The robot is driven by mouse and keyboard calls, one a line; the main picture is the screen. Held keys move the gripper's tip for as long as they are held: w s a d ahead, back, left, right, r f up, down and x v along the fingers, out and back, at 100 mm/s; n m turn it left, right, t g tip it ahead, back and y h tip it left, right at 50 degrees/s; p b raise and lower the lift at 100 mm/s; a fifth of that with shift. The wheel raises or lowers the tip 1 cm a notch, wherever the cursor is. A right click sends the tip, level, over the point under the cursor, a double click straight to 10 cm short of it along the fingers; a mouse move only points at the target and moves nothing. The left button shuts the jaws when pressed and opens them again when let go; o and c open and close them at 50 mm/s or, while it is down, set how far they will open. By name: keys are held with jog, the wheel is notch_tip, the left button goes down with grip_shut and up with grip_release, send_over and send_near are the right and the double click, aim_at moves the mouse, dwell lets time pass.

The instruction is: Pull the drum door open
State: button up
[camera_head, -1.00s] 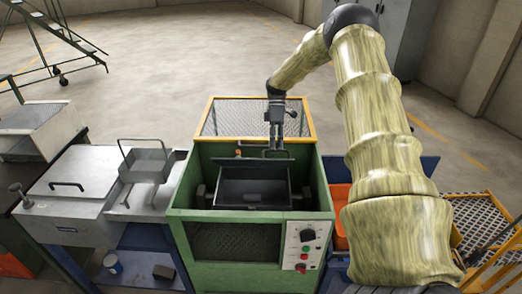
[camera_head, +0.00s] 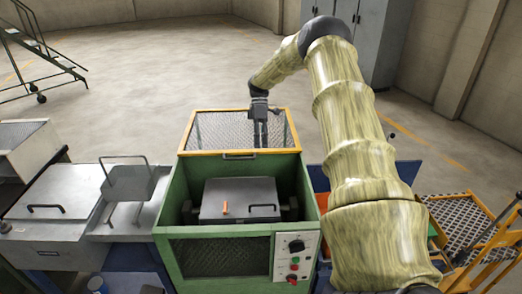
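The drum door (camera_head: 238,196) is a grey flat panel lying over the drum inside the green machine (camera_head: 170,215). It looks shut, with no dark opening showing. A dark bar handle (camera_head: 263,207) and a small orange latch (camera_head: 225,208) are near its front edge. My gripper (camera_head: 261,142) points down in front of the raised mesh cover (camera_head: 215,128), behind and above the drum door and apart from its handle. Its fingers are small and dark, and I cannot tell how far apart they are.
The yellow-framed mesh cover stands open at the machine's back, with a handle on its front edge. A control panel (camera_head: 293,258) is at the front right. A grey lidded box (camera_head: 45,215) and a small tray (camera_head: 128,183) stand left. An orange bin (camera_head: 322,203) is right.

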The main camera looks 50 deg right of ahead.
jog(key=v, duration=0.8)
jog(key=shift+d, duration=0.25)
jog(key=shift+f, duration=0.15)
